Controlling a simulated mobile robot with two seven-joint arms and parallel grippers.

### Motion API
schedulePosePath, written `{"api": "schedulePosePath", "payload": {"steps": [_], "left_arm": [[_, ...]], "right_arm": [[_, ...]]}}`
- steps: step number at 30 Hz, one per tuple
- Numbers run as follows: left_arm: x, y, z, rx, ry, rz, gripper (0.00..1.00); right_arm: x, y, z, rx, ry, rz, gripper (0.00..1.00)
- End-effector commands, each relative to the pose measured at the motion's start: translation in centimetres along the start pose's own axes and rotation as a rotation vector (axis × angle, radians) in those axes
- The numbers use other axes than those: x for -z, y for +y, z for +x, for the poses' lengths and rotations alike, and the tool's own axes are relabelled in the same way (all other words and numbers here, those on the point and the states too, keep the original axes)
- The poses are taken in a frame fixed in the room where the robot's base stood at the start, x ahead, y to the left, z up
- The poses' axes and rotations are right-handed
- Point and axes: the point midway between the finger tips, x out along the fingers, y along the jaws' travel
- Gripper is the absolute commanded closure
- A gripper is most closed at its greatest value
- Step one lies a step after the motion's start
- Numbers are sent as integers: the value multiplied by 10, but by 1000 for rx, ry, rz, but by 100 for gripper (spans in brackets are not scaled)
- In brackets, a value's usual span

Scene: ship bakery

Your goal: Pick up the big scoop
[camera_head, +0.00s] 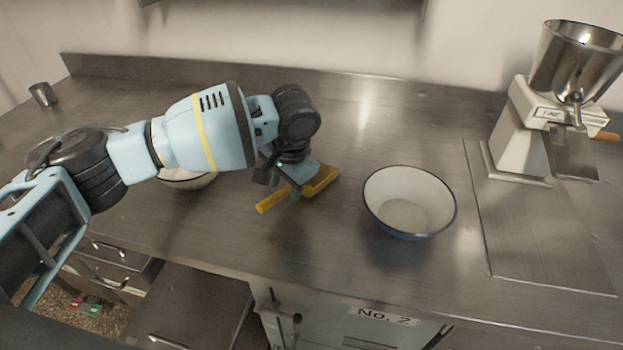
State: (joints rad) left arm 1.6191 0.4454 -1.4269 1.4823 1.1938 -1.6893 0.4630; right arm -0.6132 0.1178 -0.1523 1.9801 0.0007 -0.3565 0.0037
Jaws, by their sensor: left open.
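A yellow scoop (321,183) lies on the steel counter in the middle of the view, its handle pointing to the lower left. My left gripper (293,192) is open and points down at the scoop, right over it. The gripper and wrist hide part of the scoop. I cannot tell whether the fingers touch it. My right gripper is not in view.
A white bowl with a dark rim (409,203) stands right of the scoop. Another bowl (187,180) is partly hidden behind my left arm. A grinder (531,125) stands at the right, and a small metal cup (43,94) at the far left. Drawers (120,255) are below the counter.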

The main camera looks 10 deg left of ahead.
Motion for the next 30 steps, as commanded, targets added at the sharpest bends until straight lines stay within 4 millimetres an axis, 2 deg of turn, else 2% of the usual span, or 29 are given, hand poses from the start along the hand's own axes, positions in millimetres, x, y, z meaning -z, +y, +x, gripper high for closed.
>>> {"api": "schedulePosePath", "payload": {"steps": [3,6,14,24,30], "left_arm": [[0,0,17,-1,-2,0,58],[0,0,24,0,-1,0,58],[0,-1,26,0,1,0,58],[0,-1,26,0,1,0,100],[1,-1,25,0,2,0,100]], "right_arm": [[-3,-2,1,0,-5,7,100],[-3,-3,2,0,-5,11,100],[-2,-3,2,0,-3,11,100],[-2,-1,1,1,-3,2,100],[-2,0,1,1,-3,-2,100]]}}
